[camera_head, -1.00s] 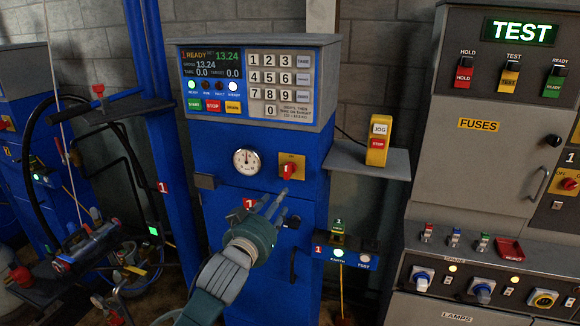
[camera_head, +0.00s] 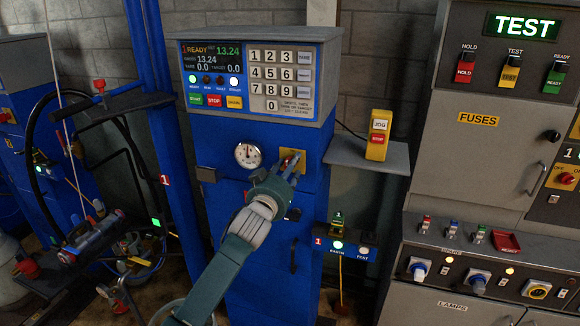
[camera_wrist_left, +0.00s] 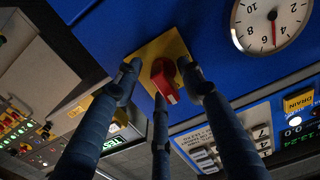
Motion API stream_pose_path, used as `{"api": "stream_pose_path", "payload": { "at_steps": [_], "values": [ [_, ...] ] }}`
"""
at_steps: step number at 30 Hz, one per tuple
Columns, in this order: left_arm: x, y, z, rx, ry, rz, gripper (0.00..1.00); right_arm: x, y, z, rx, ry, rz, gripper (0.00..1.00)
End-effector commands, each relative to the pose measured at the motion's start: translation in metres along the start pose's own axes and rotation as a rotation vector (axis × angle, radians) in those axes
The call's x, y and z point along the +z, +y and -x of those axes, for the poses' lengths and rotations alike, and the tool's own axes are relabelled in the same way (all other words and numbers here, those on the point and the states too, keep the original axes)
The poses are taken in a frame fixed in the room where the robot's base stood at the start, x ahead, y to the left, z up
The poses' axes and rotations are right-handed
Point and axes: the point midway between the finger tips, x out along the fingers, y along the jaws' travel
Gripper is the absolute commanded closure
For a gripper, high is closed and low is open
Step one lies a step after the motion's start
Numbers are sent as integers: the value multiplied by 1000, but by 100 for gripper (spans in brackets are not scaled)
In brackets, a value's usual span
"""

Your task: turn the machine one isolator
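The isolator is a red rotary knob (camera_wrist_left: 165,80) on a yellow plate (camera_wrist_left: 174,48) on the blue machine's front. In the head view the yellow plate (camera_head: 298,153) shows right of the gauge, with the knob mostly hidden by my fingers. My left gripper (camera_head: 288,166) is in front of the isolator. In the left wrist view its fingers are spread around the knob, with gaps beside it, and do not look closed on it. The knob's white mark points toward the lower right in that view. My right gripper is in neither view.
Above the isolator is a keypad panel (camera_head: 278,75) with a lit display. A round gauge (camera_head: 248,155) sits just left. A jog/stop box (camera_head: 378,135) stands on a shelf (camera_head: 345,152) to the right. A grey test cabinet (camera_head: 480,140) stands farther right.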

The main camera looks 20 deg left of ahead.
Motion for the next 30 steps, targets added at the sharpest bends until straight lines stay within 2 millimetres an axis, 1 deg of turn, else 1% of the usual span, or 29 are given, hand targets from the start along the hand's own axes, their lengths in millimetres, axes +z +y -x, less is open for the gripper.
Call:
{"api": "stream_pose_path", "payload": {
  "at_steps": [5, 6, 8, 9, 12, 23, 30],
  "values": [
    [0, 0, 0, 0, 0, 0, 60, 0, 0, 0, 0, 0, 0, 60],
    [0, 0, 0, 0, 0, 0, 62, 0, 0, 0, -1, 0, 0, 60],
    [0, 0, 0, 0, 0, 0, 74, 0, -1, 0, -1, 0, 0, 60],
    [0, 0, 0, 0, 0, 0, 82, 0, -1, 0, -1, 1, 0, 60],
    [0, 0, 0, 0, 0, 0, 100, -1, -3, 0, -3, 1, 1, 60],
    [0, 0, 0, 0, -1, 38, 100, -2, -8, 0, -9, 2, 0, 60],
    [-1, 0, 0, 0, 0, 175, 100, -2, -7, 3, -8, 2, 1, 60]
  ]
}}
